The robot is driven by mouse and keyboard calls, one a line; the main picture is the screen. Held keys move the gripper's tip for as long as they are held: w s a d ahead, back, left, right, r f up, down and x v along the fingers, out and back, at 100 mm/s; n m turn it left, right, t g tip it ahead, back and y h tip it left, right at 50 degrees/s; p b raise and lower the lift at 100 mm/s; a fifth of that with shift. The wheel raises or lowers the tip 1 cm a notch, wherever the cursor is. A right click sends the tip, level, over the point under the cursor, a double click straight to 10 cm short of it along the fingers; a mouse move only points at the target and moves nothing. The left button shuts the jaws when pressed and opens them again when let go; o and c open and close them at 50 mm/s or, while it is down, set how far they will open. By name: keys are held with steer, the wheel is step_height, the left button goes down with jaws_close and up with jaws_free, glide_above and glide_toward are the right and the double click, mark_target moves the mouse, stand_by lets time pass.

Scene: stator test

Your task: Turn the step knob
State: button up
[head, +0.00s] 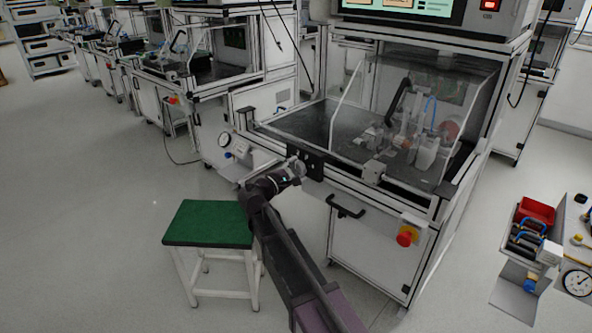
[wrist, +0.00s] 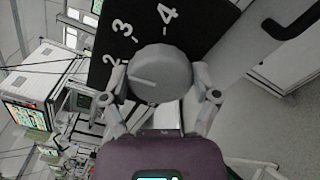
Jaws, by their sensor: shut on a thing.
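The step knob (wrist: 160,72) is a round grey knob with a light pointer line, in the middle of the wrist view. It sits on a black plate (wrist: 112,30) with white numbers 2, 3 and 4 showing. The pointer line lies toward the left of the knob, roughly on the side of the 2. My gripper (wrist: 166,86) is shut on the knob, with one finger on its left and one on its right. In the head view my gripper (head: 297,168) is at the black plate (head: 312,165) on the front of the test bench; the knob is mostly hidden there.
The test bench (head: 345,200) has a clear cover above and a black door handle (head: 345,207) below. A red emergency stop (head: 406,236) is right of it. A green-topped stool (head: 208,222) stands left of my arm. A side table with a red bin (head: 535,211) is far right.

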steer(key=m, duration=0.5)
steer(key=shift+w, duration=0.1)
stand_by(0.3)
steer(key=o, duration=1)
steer(key=shift+c, duration=0.2)
steer(key=shift+s+a, duration=0.25)
steer(key=shift+s, duration=0.2)
steer(key=v, duration=1.1)
